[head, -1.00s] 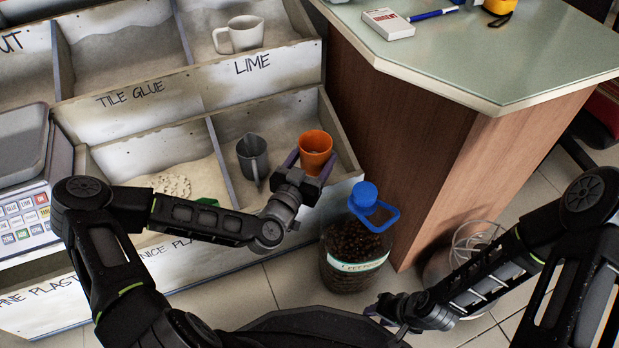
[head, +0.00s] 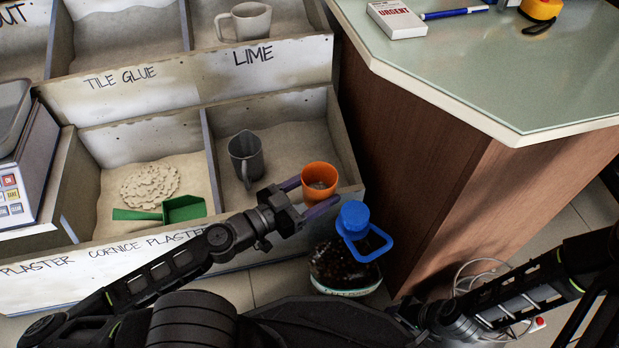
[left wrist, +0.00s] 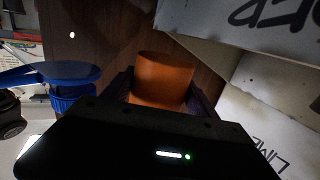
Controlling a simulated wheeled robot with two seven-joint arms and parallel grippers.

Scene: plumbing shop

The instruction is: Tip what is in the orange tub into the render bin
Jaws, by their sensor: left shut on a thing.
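The orange tub (head: 319,194) is between the purple fingers of my left gripper (head: 312,195), which is shut on it. It looks about upright, its mouth up, with some pale stuff visible inside. In the head view it appears over the front edge of the lower right bin (head: 345,140), which holds pale powder and a dark grey jug (head: 245,160). That bin's front label is hidden in the head view. The left wrist view shows the tub (left wrist: 163,75) between the fingers. My right gripper (head: 410,314) is at the bottom, mostly hidden, its fingers unclear.
A bottle with a blue cap and handle (head: 354,216) stands on the floor just right of the tub. A wooden counter (head: 420,150) rises at the right. The cornice plaster bin holds a green scoop (head: 184,208). A white mug (head: 246,20) stands in the lime bin.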

